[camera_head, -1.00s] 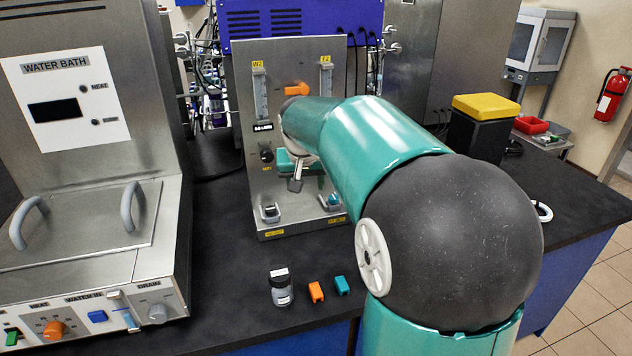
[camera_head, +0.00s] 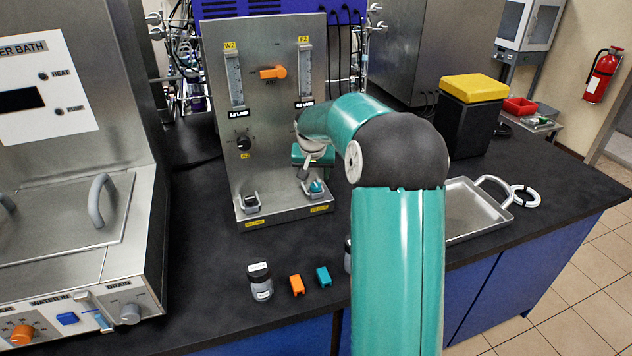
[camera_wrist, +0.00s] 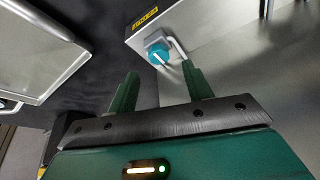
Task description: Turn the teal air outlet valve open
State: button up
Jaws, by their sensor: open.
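The teal air outlet valve (camera_head: 316,187) is a small teal knob in a metal bracket at the lower right of the steel panel (camera_head: 262,195). In the wrist view the valve (camera_wrist: 158,53) shows just beyond my fingertips, roughly centred, beside a yellow label. My gripper (camera_wrist: 160,73) is open, with one green finger on each side of the view and nothing between them. In the head view my gripper (camera_head: 307,173) is in front of the panel, close above the valve. Contact is not visible.
An orange valve (camera_head: 272,72) and a black knob (camera_head: 243,143) sit higher on the panel. A jar (camera_head: 260,284), an orange clip (camera_head: 297,285) and a teal clip (camera_head: 323,277) lie on the dark bench in front. A metal tray (camera_head: 470,222) is on the right, the water bath (camera_head: 75,215) on the left.

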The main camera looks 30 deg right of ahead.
aim_at(316, 185)
jog(key=x, duration=0.5)
jog(key=shift+w+d+f, duration=0.15)
jog(key=shift+d+f, duration=0.05)
jog(key=shift+f, duration=0.15)
jog(key=c, duration=1)
